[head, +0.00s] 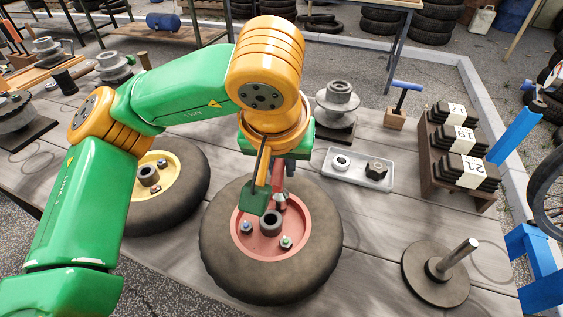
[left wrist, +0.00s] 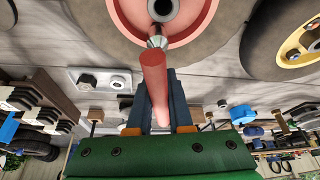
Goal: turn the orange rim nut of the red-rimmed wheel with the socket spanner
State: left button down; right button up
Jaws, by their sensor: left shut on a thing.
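The red-rimmed wheel (head: 322,235) lies flat on the table, its rim (head: 262,243) facing up around a dark hub. A blue nut (head: 246,226) and a green nut (head: 286,241) show on the rim. My left gripper (head: 275,188), reaching over the wheel's far side, is shut on the red handle of the socket spanner (left wrist: 153,72). The spanner's metal socket (left wrist: 157,41) is down at the rim beside the hub; it also shows in the head view (head: 281,199). I see no orange nut; the socket may cover it. My right gripper is not in view.
A yellow-rimmed wheel (head: 180,200) lies to the left. A pale tray (head: 330,169) with two nuts, a blue T-handled tool (head: 407,86) in a wooden block and a rack of numbered blocks (head: 452,185) stand to the right. A round plate with a post (head: 430,280) is front right.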

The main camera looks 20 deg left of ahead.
pick_arm(q)
jog(key=shift+f+b, duration=0.65)
jog(key=shift+f, duration=0.2)
jog(key=c, duration=1.5)
grip_release()
grip_shut()
jog(key=shift+d+m+h, duration=0.15)
jog(key=shift+m+h, duration=0.35)
jog(key=shift+m, duration=0.9)
jog(key=shift+r, duration=0.15)
